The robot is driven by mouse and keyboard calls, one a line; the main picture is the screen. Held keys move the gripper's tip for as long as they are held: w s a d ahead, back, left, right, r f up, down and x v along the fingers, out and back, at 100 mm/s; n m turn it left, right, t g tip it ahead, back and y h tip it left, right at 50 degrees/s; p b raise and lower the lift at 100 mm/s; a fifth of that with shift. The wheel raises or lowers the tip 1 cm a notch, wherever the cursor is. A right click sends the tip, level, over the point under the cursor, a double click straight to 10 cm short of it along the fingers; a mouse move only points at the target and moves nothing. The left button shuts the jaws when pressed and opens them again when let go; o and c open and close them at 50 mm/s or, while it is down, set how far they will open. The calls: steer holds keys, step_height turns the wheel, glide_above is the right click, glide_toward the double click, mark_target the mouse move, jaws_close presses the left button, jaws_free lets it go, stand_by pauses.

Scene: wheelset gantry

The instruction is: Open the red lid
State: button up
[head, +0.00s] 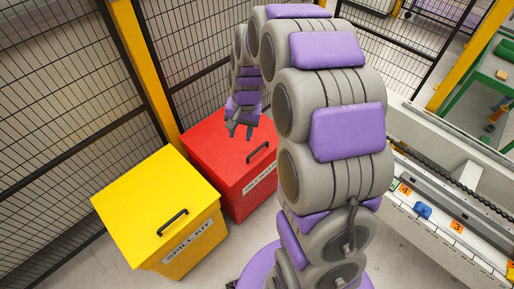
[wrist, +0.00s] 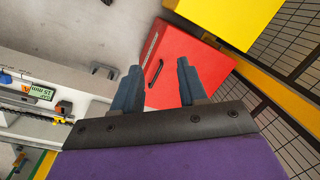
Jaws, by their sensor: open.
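The red lid (head: 217,145) tops a red box (head: 242,197) and lies closed, with a dark bar handle (head: 257,152) near its front edge. In the wrist view the red lid (wrist: 189,68) lies beyond my fingers, and its handle (wrist: 155,73) shows between them, nearer the left finger. My gripper (head: 240,130) hangs above the red lid, open and empty, pointing down. In the wrist view my gripper (wrist: 157,80) has its two fingers spread apart. It appears apart from the handle. Part of the lid's right side is hidden behind my arm in the head view.
A yellow spill kit box (head: 160,215) stands left of the red box. Black mesh fencing (head: 65,100) with a yellow post (head: 145,70) rises behind both. A grey bench (head: 440,200) with numbered orange tags is at right. Bare floor lies in front of the boxes.

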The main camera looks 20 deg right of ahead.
steer(key=w+d+f+m+t, duration=0.1)
steer(key=w+d+f+m, duration=0.2)
steer(key=w+d+f, duration=0.5)
steer(key=m, duration=0.4)
glide_toward(257, 150)
steer(key=shift+t+h, duration=0.4)
steer(key=f, duration=0.2)
steer(key=a+f+b, duration=0.1)
steer(key=f, duration=0.2)
steer(key=f+b, duration=0.1)
steer(key=f, duration=0.2)
steer(key=shift+w+a+f, duration=0.1)
steer(key=shift+w+a, duration=0.05)
steer(key=shift+w, duration=0.2)
steer(key=shift+c, duration=0.4)
jaws_close()
